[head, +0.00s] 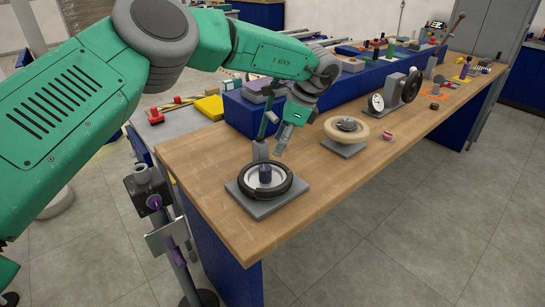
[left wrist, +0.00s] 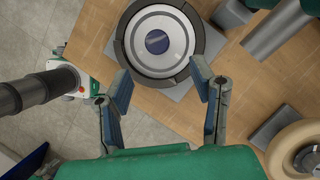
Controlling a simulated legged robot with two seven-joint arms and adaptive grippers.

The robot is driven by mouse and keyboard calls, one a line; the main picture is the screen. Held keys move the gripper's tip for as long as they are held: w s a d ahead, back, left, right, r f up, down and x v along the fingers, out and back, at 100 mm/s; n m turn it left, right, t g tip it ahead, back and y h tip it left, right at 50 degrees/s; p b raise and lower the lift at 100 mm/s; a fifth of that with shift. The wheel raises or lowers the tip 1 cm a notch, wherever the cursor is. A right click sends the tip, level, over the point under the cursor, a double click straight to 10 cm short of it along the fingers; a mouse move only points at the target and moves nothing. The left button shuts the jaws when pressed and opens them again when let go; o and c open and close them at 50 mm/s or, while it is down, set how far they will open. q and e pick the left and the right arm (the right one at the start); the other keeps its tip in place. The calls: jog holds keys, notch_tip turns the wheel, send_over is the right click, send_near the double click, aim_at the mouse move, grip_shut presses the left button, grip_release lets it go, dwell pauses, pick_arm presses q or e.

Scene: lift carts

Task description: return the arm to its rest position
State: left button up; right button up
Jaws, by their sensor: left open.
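My left arm (head: 270,58) is green and reaches in from the left over the wooden table (head: 235,229). My left gripper (head: 281,146) is above the table, just behind and to the right of a black-rimmed wheel on a grey plate (head: 266,205). In the left wrist view its two fingers (left wrist: 163,92) are spread apart with nothing between them. The wheel (left wrist: 142,62) lies beyond the fingertips there, with its dark hub in the middle. My right gripper is not in view.
A beige ring on a grey base (head: 346,129) stands right of the gripper. A small pink piece (head: 388,135) lies beside it. A blue raised shelf (head: 240,115) runs along the back of the table. A grey post stand (head: 165,225) is left of the table. The front right floor is clear.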

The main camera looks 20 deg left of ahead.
pick_arm(q)
jog(key=shift+v, duration=1.15)
